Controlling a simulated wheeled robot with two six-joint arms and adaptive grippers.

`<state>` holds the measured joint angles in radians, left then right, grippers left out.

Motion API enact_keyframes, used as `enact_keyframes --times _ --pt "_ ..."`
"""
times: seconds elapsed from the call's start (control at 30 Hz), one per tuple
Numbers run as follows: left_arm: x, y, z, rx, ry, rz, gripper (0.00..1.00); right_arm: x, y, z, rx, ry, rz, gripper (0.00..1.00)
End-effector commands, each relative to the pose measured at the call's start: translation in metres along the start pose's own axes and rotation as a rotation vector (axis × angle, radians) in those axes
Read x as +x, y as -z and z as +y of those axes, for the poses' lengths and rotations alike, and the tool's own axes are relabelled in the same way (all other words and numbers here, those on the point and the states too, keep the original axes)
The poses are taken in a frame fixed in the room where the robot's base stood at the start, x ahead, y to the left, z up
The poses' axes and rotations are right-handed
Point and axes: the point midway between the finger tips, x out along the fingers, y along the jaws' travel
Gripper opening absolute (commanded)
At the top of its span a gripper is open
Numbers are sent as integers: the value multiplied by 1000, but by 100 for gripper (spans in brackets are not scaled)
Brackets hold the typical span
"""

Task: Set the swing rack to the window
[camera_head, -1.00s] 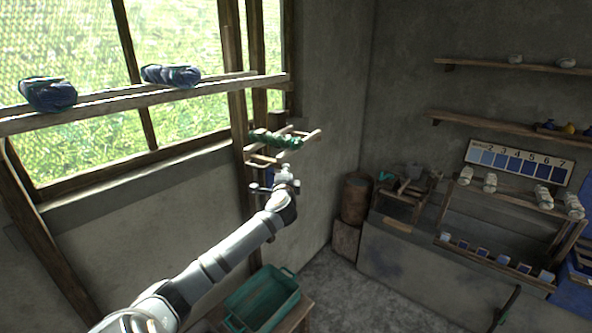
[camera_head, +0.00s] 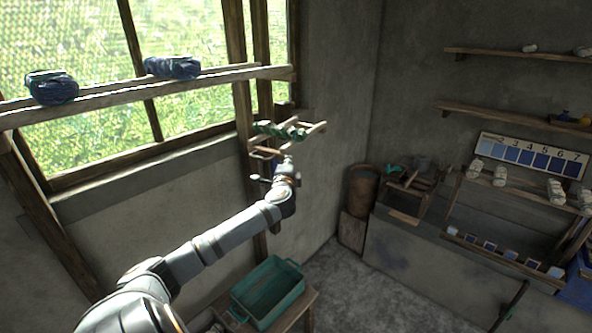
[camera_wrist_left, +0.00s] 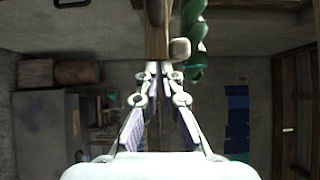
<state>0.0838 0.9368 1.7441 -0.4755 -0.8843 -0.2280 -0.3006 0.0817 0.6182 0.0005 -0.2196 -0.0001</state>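The swing rack (camera_head: 311,131) is a small wooden frame with green yarn over it, beside the window post in the head view. My left gripper (camera_head: 272,163) is just below its near end, with the arm reaching in from the lower left. In the left wrist view, a wooden bar (camera_wrist_left: 157,35) of the rack comes down to between or just beyond my left fingertips (camera_wrist_left: 161,72), with green yarn (camera_wrist_left: 194,40) beside it. I cannot tell whether the fingers touch or grip the bar. My right gripper is not in view. The window (camera_head: 190,104) is behind the rack to the left.
A wooden rail (camera_head: 215,80) with dark blue yarn bundles (camera_head: 172,67) crosses the window. A green crate (camera_head: 268,292) stands on a low bench below the arm. Shelves (camera_head: 510,117) and a numbered colour chart (camera_head: 530,157) are on the right wall. The floor between is clear.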

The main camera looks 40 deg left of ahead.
Motion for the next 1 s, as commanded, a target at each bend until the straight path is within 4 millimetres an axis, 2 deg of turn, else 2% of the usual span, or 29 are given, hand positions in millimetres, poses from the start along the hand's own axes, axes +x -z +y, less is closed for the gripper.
enact_keyframes --times 0.03,0.3,0.5,0.7,1.0 --pt "-4 -8 4 20 -5 -30 0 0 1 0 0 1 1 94" --pt "-65 12 3 16 -6 -2 0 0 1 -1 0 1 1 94" --pt "-100 23 2 15 -5 9 0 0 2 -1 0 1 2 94" --pt "-113 26 2 14 -5 11 0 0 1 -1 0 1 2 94" --pt "-114 26 2 13 -5 12 0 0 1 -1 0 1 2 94"
